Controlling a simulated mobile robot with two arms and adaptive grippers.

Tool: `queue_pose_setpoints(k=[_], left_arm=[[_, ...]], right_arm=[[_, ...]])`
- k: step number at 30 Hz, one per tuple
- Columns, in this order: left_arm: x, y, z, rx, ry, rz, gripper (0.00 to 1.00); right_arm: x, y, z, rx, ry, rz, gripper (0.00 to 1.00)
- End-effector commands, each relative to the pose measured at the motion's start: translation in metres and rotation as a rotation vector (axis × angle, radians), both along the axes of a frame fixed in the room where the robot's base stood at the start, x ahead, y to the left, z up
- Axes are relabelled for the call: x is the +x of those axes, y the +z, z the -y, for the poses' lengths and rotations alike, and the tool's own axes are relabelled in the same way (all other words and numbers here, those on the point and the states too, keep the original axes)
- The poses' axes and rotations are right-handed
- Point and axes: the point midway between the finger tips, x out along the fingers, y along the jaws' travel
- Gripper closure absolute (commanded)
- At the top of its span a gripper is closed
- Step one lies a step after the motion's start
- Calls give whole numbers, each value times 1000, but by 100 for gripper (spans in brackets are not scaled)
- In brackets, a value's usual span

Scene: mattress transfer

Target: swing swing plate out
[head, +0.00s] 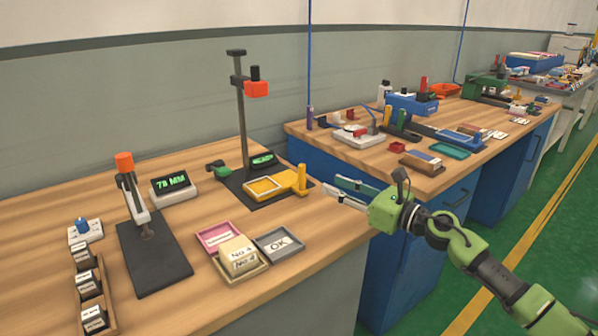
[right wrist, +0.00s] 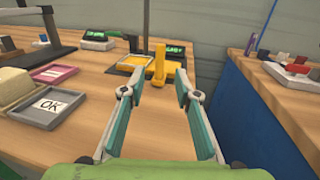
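The yellow swing plate (head: 270,187) lies low over the dark base (head: 240,190) of a stand with a tall post. It has a square opening and an upright yellow handle (head: 302,180) at its right end. In the right wrist view the handle (right wrist: 159,65) stands ahead, seen between and beyond my fingertips. My right gripper (head: 342,191) is open and empty, a short way to the right of the handle and apart from it. In the right wrist view the gripper (right wrist: 155,88) shows both fingers spread. My left gripper is not in view.
A grey OK tray (head: 280,244), a pink tray (head: 219,237) and a tan tray with a No 4 block (head: 240,256) lie in front of the stand. A 78 MM display (head: 171,187) and another press stand (head: 150,250) are at left. A gap separates the second bench (head: 400,170).

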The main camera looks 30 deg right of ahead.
Motion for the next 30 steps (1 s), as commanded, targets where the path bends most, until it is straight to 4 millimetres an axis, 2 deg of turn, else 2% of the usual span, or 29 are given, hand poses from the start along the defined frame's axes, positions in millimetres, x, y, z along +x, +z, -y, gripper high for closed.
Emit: queue_pose_setpoints(k=[8,21,26,30], left_arm=[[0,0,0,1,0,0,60],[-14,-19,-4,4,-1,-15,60],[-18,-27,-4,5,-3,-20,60],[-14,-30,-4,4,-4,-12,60]], right_arm=[[39,3,-10,-1,-2,3,70],[92,3,-25,3,-3,2,70],[106,2,-29,3,-3,2,70],[113,1,-31,1,-2,1,70]])
